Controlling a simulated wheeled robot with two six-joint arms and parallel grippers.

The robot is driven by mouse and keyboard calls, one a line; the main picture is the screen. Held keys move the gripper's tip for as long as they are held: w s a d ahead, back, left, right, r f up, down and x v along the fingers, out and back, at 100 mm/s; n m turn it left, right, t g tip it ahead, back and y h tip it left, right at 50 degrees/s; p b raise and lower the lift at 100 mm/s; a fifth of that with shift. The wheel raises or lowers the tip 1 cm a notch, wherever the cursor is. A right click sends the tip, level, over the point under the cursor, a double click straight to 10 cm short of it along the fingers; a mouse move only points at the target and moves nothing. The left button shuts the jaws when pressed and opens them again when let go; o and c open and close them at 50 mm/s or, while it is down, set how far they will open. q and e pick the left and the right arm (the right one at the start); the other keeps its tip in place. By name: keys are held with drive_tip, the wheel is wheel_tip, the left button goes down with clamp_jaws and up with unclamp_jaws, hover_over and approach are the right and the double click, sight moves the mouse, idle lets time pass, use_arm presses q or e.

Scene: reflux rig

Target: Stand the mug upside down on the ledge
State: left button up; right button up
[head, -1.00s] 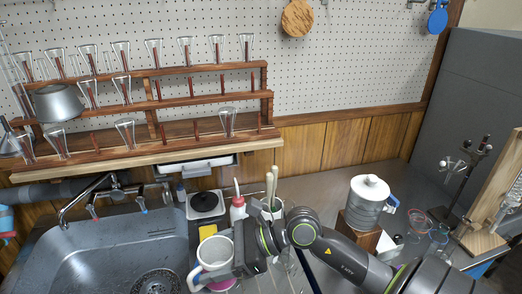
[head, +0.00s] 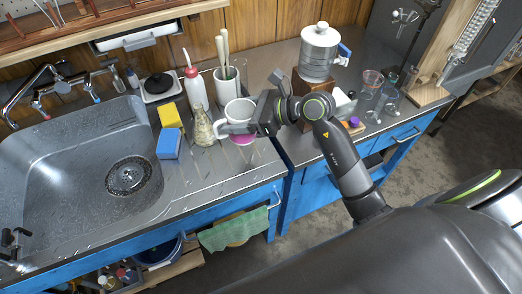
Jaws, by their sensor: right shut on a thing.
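The white mug (head: 236,112) is in the middle of the head view, its open mouth facing up and its handle on the left. My right gripper (head: 257,117) is shut on its right side. I cannot tell whether the mug touches the counter; a pink thing (head: 243,140) shows just below it. A wooden ledge (head: 150,20) runs along the wall at the upper left, only partly in view. My left gripper is not in view.
A flask (head: 202,128), a red-capped bottle (head: 195,88) and a pot of brushes (head: 226,88) stand close to the mug. Yellow (head: 170,113) and blue (head: 168,143) sponges lie by the sink (head: 90,150). A lidded jar (head: 319,52) stands to the right.

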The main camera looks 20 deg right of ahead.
wheel_tip(320, 180, down, 10)
drive_tip(key=shift+r, duration=0.15)
drive_tip(key=shift+b, duration=0.3)
drive_tip(key=shift+f, duration=0.25)
drive_tip(key=o, duration=1.2)
drive_tip(key=shift+c, duration=0.2)
drive_tip(key=shift+r, duration=0.2)
drive_tip(key=shift+d+r, duration=0.1)
drive_tip(key=shift+d, duration=0.05)
drive_tip(key=v, duration=1.1)
drive_tip(key=shift+s+d+r+b, duration=0.2)
drive_tip(key=shift+s+r+b, duration=0.05)
drive_tip(key=shift+s+b, duration=0.05)
